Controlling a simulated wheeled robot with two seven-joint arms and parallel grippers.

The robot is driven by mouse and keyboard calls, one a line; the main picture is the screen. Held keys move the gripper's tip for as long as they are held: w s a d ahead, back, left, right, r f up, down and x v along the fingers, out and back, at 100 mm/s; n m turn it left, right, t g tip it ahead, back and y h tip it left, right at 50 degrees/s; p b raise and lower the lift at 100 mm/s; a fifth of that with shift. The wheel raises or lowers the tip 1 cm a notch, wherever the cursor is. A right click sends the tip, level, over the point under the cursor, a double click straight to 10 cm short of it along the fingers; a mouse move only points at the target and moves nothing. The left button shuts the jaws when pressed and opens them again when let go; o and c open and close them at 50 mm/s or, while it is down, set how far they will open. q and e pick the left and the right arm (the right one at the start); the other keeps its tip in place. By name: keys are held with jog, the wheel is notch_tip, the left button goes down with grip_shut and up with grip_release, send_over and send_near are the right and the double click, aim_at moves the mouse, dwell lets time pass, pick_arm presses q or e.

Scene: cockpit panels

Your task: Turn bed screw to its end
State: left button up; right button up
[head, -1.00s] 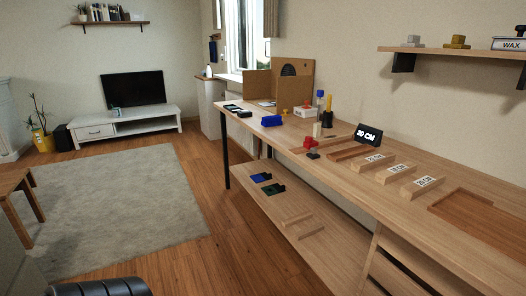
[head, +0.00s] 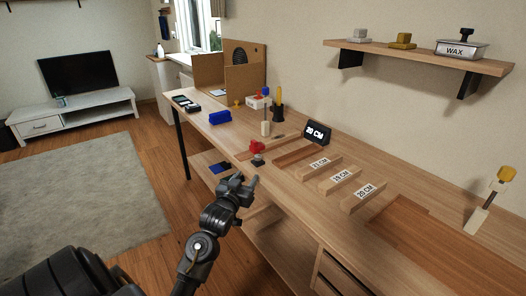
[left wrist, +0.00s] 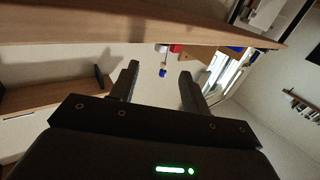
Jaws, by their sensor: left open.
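No part is clearly recognisable as the bed screw. A small red piece (head: 256,146) sits at the workbench's front edge, with a small black piece (head: 257,161) just below it; these may belong to a screw fixture, but they are too small to tell. My left gripper (head: 248,182) is in front of the bench edge, below and a little left of the black piece in the head view, and apart from it. In the left wrist view the left gripper (left wrist: 157,82) has its two fingers spread with nothing between them. My right gripper is not in view.
A lower shelf (head: 275,238) lies under the bench. The floor (head: 140,240) to the left is open.

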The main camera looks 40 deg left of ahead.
aim_at(256, 159)
pick_arm(q)
jog(key=x, duration=1.1)
jog(key=shift+s+a+r, duration=0.1)
jog(key=shift+a+r, duration=0.1)
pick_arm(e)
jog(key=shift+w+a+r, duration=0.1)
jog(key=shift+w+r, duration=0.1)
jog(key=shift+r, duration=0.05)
pick_arm(q)
jog(key=c, duration=0.9)
jog(key=shift+c, duration=0.5)
